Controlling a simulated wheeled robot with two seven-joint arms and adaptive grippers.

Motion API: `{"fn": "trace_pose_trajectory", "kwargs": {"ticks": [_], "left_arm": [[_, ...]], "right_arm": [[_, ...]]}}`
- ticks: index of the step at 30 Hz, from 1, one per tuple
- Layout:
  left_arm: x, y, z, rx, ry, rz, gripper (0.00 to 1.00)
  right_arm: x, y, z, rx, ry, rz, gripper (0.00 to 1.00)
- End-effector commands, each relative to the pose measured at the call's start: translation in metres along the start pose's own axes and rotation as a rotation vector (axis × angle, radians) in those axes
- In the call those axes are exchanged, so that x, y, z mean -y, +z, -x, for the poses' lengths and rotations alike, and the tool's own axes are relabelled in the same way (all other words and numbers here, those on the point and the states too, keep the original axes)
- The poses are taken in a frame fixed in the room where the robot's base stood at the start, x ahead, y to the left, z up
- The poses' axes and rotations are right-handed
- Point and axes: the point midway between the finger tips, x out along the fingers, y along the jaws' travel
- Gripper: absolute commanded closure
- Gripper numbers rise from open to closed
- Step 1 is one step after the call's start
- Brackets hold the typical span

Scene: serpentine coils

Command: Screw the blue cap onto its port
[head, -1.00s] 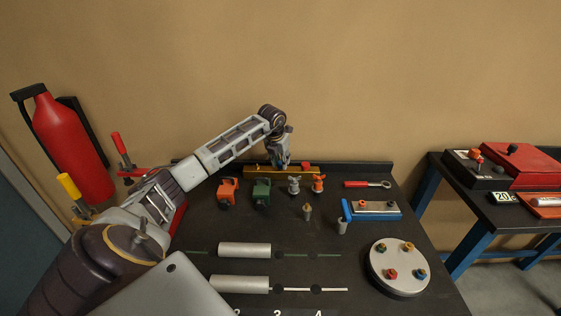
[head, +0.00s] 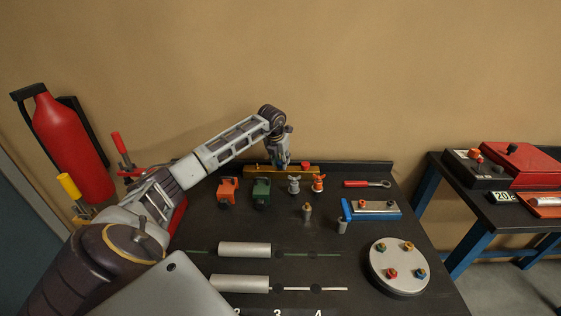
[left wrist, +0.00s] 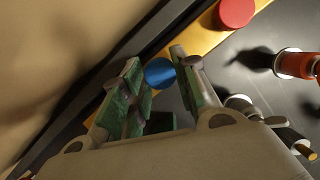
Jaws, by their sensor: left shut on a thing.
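The blue cap (left wrist: 160,73) shows as a round blue disc between the green-padded fingers of my left gripper (left wrist: 157,62) in the left wrist view. The left gripper is shut on it. In the head view, my left gripper (head: 281,165) points down at the yellow rail (head: 258,171) along the back of the bench, and its fingers hide the cap there. A red cap (head: 305,165) is on the rail just right of the gripper; it also shows in the left wrist view (left wrist: 237,12). The port under the blue cap is hidden. My right gripper is out of view.
In front of the rail stand an orange valve (head: 227,191), a green valve (head: 261,193) and small silver and orange-topped fittings (head: 318,183). A red-handled wrench (head: 367,184), a blue-based block (head: 375,212) and a round plate with coloured knobs (head: 398,268) lie to the right.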

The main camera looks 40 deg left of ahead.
Motion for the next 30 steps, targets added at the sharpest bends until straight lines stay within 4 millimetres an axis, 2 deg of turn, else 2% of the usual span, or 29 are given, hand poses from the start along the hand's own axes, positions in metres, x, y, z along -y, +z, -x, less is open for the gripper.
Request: {"fn": "trace_pose_trajectory", "kwargs": {"ticks": [10, 24, 30], "left_arm": [[-0.0006, -0.0001, -0.0001, 0.0, -0.005, -0.021, 0.99], [-0.0002, -0.0002, -0.0003, -0.001, -0.072, -0.234, 0.99], [0.001, -0.0004, -0.0006, -0.001, -0.079, -0.253, 0.99]], "right_arm": [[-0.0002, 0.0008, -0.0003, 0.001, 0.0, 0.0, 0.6], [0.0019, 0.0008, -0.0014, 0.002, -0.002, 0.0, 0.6], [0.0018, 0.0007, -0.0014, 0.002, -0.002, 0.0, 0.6]]}}
